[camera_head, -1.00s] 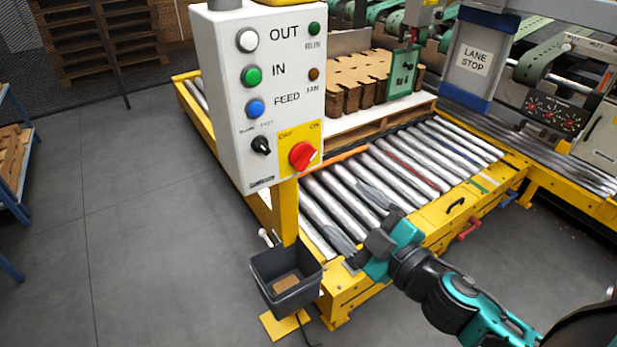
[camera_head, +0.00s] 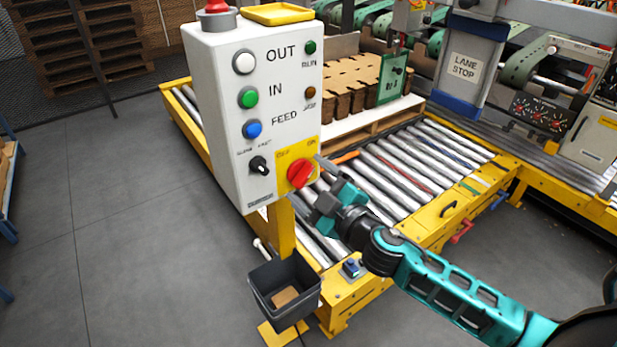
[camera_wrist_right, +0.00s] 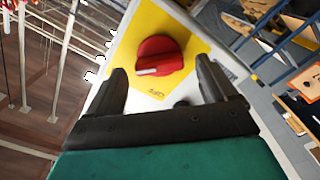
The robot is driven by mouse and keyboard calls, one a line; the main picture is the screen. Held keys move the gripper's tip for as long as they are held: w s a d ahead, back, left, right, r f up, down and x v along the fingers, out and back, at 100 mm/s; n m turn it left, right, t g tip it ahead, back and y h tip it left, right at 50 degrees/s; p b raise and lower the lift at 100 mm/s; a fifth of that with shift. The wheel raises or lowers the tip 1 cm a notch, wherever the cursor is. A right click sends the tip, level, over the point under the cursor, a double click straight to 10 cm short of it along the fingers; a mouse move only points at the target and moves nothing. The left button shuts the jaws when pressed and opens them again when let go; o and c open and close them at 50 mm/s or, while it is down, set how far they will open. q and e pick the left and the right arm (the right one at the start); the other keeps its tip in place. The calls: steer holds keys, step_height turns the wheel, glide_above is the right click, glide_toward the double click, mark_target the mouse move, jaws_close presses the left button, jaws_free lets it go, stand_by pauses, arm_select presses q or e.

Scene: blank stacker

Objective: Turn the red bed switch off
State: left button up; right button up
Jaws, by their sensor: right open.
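The red bed switch (camera_head: 300,173) is a round rotary knob on a yellow plate on the front of a white control box (camera_head: 215,120). The plate has OFF lettering at the left and ON at the right. The knob's pale mark points up and right, toward ON. My right gripper (camera_head: 312,186) is just in front of the plate, below and right of the knob. In the right wrist view, the knob (camera_wrist_right: 162,58) appears between and ahead of the open fingers (camera_wrist_right: 161,76), with nothing held. Contact is not visible. My left gripper is out of view.
A black selector (camera_head: 259,165) sits left of the switch, with blue, green and white buttons above. A dark bin (camera_head: 283,290) hangs below the box. A yellow-framed roller conveyor (camera_head: 400,160) lies behind my right arm. Open grey floor (camera_head: 130,220) is at left.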

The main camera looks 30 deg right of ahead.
steer(key=shift+w+a, duration=0.1)
steer(key=shift+w, duration=0.35)
steer(key=shift+c, duration=0.5)
steer(key=shift+c, duration=1.4)
steer(key=c, duration=0.7)
